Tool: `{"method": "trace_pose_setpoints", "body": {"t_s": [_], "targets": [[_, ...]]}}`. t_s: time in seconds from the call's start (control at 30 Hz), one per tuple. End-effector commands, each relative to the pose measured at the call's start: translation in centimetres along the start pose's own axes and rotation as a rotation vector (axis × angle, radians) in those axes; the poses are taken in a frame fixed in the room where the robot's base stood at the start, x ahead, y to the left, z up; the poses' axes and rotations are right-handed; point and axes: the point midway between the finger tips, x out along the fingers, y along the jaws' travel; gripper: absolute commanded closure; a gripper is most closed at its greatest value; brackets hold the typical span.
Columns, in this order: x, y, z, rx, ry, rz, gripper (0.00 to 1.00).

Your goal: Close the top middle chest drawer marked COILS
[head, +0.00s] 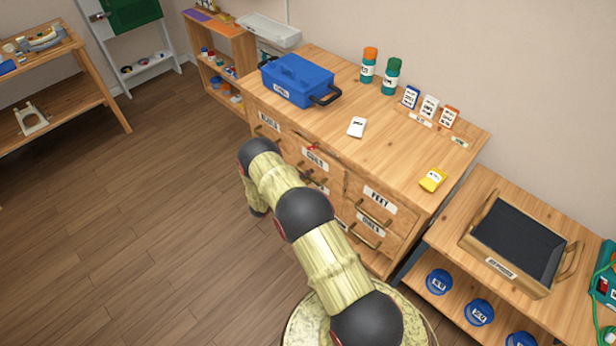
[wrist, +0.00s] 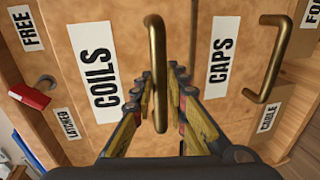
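The COILS drawer front, with its white label (wrist: 98,72), fills the left middle of the wrist view, turned on its side. The label also shows in the head view (head: 315,160) in the top middle of the chest. Its brass bar handle (wrist: 157,75) stands just right of the label in the wrist view. My gripper (wrist: 163,85) is open, with a finger on each side of the handle's line; I cannot tell whether either touches it. In the head view my arm hides much of the area, and I cannot tell how far the drawer stands out.
A red-tipped latch lever (wrist: 30,97) sits between FREE and LATCHED labels. The CAPS drawer (wrist: 220,55) is beside COILS. A blue toolbox (head: 297,78), bottles and cards stand on the chest top. A low bench with a black tray (head: 514,243) stands at right. Floor at left is clear.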

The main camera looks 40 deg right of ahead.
Motion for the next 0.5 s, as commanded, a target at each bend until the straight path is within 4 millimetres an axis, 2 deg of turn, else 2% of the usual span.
{"method": "trace_pose_setpoints", "body": {"t_s": [0.23, 0.5], "targets": [[-0.01, -0.02, 0.01, 0.000, 0.000, 0.000, 1.00], [-0.02, -0.04, 0.01, 0.000, 0.000, -0.001, 1.00]]}}
